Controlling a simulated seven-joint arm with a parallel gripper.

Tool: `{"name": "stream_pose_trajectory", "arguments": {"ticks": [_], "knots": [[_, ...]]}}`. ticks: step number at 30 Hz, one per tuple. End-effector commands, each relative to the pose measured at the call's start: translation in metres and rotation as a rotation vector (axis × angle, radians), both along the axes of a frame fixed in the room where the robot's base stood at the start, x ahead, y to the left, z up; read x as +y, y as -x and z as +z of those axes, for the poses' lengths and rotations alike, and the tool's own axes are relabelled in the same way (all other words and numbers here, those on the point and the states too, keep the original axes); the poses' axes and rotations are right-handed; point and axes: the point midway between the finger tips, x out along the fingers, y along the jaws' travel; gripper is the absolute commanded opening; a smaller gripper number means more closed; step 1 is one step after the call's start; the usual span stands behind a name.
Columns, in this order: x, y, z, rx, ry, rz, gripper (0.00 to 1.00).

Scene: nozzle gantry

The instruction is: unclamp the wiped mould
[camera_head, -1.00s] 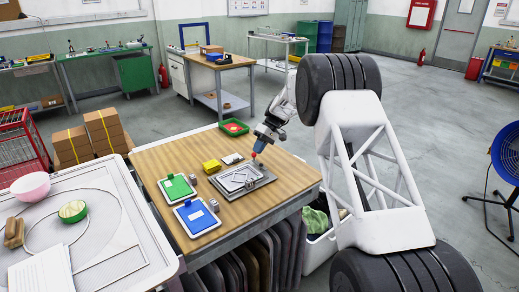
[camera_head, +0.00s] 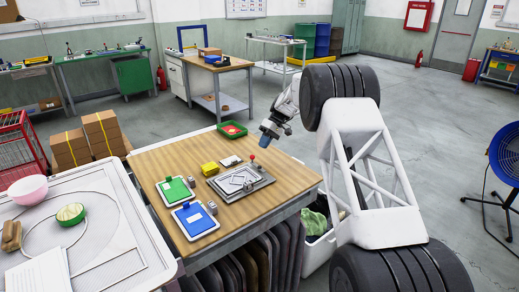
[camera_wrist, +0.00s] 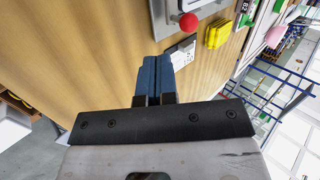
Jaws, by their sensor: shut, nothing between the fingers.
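The mould (camera_head: 236,181) is a pale rectangular frame lying on a grey base plate (camera_head: 262,183) on the wooden bench. A red ball knob (camera_head: 252,157) stands at the plate's back edge; the wrist view shows it too (camera_wrist: 188,22). A small silver block (camera_head: 247,186) sits at the mould's front right; whether it presses on the mould is too small to tell. My gripper (camera_head: 264,139) is above the back right of the bench, apart from the knob. Its blue fingers (camera_wrist: 157,77) are closed together and empty in the wrist view.
A yellow block (camera_head: 210,168) and a white card-like piece (camera_head: 231,161) lie behind the plate. Green (camera_head: 175,190) and blue (camera_head: 195,218) boards lie left and front. The bench's right side is clear.

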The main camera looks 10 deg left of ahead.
Motion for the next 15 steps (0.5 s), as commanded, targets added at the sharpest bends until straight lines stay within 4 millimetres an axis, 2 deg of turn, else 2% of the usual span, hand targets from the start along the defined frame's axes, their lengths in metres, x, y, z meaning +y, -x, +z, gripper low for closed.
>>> {"name": "stream_pose_trajectory", "arguments": {"ticks": [6, 15], "knots": [[-0.015, -0.022, 0.031, -0.002, -0.001, -0.001, 0.0], [-0.028, -0.042, 0.06, -0.001, -0.001, 0.0, 0.0]]}}
